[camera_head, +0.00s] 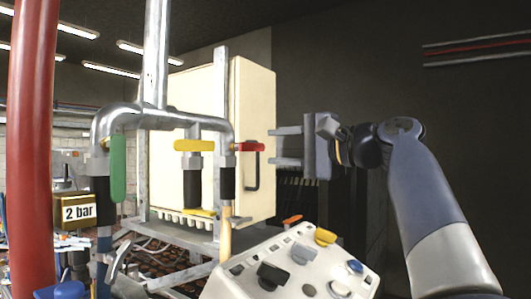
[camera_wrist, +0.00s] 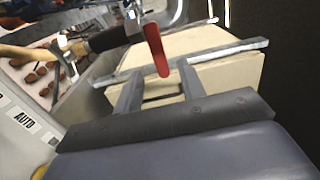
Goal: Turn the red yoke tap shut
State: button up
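The red tap handle (camera_head: 250,147) sits on the right-hand branch of the metal pipework and points level to the right, towards my gripper. In the wrist view the red handle (camera_wrist: 157,50) hangs with its free end in line with the gap between my fingertips. My gripper (camera_head: 272,146) is open, with one finger above and one below the height of the handle's end. The gripper also shows in the wrist view (camera_wrist: 158,70), fingers spread and empty. I cannot tell whether a finger touches the handle.
A green handle (camera_head: 118,168) hangs down on the left branch. A yellow handle (camera_head: 194,145) lies level on the middle branch. A cream cabinet (camera_head: 252,120) stands behind. A control panel (camera_head: 290,270) with knobs is below. A thick red pipe (camera_head: 33,140) rises at left.

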aim_at(257, 148)
jog(key=v, duration=0.6)
jog(key=shift+b, duration=0.45)
jog(key=p+x, duration=0.2)
jog(key=x, duration=0.7)
jog(key=shift+w+a+r, duration=0.1)
jog(key=shift+w+a, duration=0.1)
jog(key=shift+a, duration=0.05)
jog(key=shift+w+a+p, duration=0.35)
jog(key=shift+w+a, duration=0.05)
jog(key=shift+a, duration=0.1)
jog(key=shift+d, duration=0.1)
